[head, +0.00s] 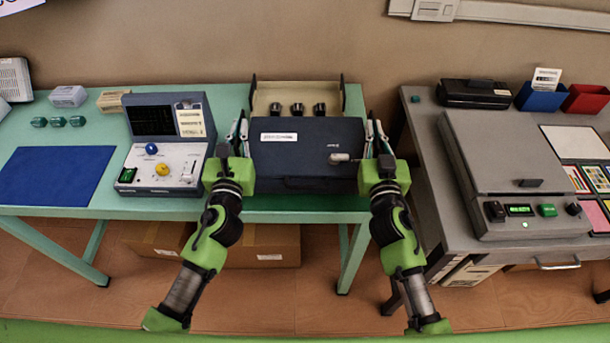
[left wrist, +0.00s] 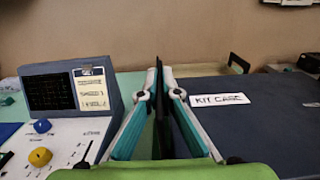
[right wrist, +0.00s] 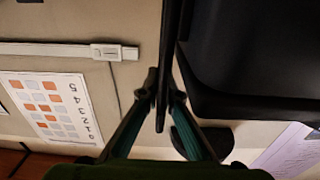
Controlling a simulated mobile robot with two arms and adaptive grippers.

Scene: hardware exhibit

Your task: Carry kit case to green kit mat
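The kit case (head: 305,155) is a dark blue, lidded box with a white label, at the right end of the teal table. Its label reads "KIT CASE" in the left wrist view (left wrist: 265,105). My left gripper (head: 240,128) is at its left side, fingers closed on a thin black upright handle (left wrist: 159,105). My right gripper (head: 374,130) is at its right side, fingers closed on a similar black handle (right wrist: 164,75). A darker green strip (head: 300,203), apparently the green kit mat, shows below the case's front; the case hides the rest. I cannot tell whether the case touches it.
A cream tray (head: 265,92) with black end handles and several dark knobs stands right behind the case. An instrument console (head: 165,150) is close on the left, with a blue mat (head: 55,175) beyond. A gap separates the grey table (head: 430,190) on the right.

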